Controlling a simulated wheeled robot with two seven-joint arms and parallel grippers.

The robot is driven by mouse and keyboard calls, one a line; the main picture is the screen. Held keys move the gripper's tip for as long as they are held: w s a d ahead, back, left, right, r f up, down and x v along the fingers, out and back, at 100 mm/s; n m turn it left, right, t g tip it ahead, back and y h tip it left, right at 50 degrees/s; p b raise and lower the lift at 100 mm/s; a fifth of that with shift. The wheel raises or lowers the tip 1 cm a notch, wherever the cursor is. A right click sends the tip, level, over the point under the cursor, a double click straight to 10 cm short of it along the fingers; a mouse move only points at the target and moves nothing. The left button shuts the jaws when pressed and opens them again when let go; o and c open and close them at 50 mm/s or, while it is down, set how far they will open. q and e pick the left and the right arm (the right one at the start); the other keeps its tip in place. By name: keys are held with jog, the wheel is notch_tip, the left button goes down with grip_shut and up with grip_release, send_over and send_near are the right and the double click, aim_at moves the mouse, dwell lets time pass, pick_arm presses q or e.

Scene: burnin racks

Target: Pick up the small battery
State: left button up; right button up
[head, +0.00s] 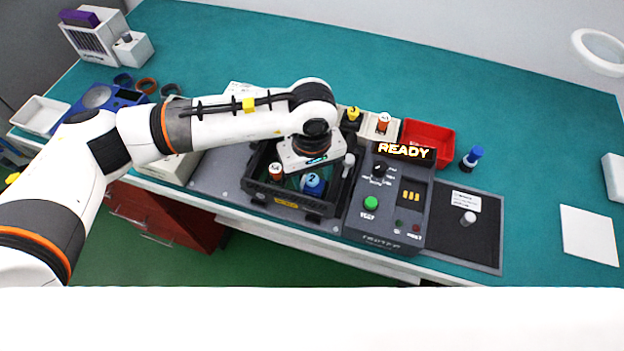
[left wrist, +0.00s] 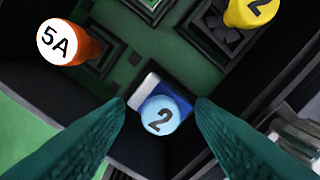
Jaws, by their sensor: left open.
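My left gripper (head: 309,172) points down over the black bin (head: 288,204); in the left wrist view its green fingers (left wrist: 160,110) are open. Between the fingertips is a blue piece with a round light-blue top marked 2 (left wrist: 160,116), seen from above against a blue and white block (left wrist: 152,88). In the head view the blue piece (head: 313,185) stands in the bin just below the gripper. I cannot tell whether the fingers touch it. Nothing in view is plainly labelled as a battery. My right gripper is not in view.
An orange piece marked 5A (left wrist: 70,43) and a yellow piece marked 2 (left wrist: 250,12) stand nearby. A tester reading READY (head: 407,151) is right of the bin.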

aim_at(312, 178)
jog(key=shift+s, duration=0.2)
pick_arm(q)
grip_shut()
notch_tip(312, 178, up, 10)
jog(key=b, duration=0.3)
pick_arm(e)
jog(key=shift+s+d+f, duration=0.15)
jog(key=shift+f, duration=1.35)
